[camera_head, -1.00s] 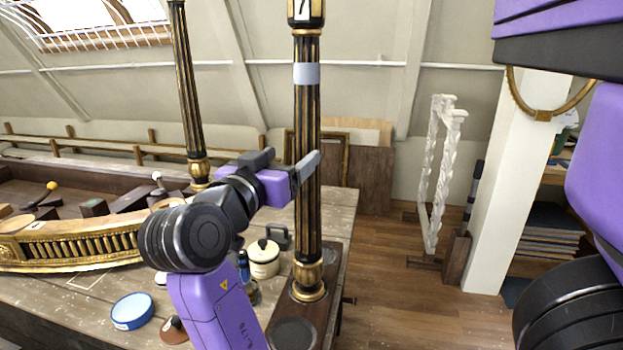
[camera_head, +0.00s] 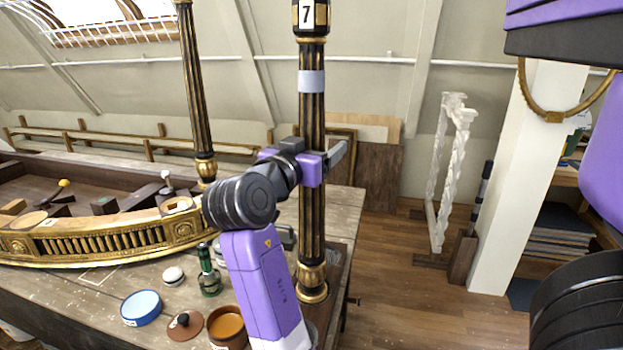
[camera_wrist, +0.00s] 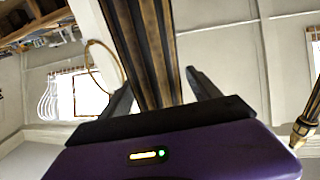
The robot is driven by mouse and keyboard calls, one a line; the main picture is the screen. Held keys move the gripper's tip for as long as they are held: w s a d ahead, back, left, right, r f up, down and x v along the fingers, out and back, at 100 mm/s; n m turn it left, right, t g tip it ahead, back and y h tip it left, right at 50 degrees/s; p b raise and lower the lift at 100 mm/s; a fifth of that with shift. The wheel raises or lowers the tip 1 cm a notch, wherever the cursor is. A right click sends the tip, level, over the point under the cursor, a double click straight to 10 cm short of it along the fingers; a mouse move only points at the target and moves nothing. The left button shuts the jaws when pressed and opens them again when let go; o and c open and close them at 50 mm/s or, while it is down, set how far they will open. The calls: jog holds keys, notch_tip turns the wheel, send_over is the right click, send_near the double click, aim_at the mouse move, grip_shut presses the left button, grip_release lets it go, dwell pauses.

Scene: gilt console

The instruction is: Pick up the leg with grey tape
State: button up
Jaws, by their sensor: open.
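The leg with grey tape (camera_head: 311,105) is a black and gold fluted column with a band of pale grey tape (camera_head: 311,81). It stands upright, its gilt foot on a dark wooden base at the bench's right end. My gripper (camera_head: 318,150) is at the leg below the tape, its purple body covering part of the shaft. In the wrist view the leg (camera_wrist: 150,50) rises between the two open fingers, with space visible beside the right finger. I cannot tell if either finger touches it.
A similar leg (camera_head: 194,95) stands further left on the workbench, behind a gilt curved rail (camera_head: 110,237). A green bottle (camera_head: 209,272), a brown pot (camera_head: 227,326) and a blue-rimmed tin (camera_head: 141,308) stand near my arm. Floor right of the bench is open.

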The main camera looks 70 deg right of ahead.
aim_at(319, 38)
jog(key=shift+r, duration=0.1)
grip_shut()
jog(key=shift+r, duration=0.1)
notch_tip(319, 38, up, 20)
jog(key=shift+f+b, duration=0.1)
jog(key=shift+b, duration=0.45)
dwell(0.3)
dwell(0.4)
jog(key=shift+r+p, duration=2.05)
jog(key=shift+r, duration=0.45)
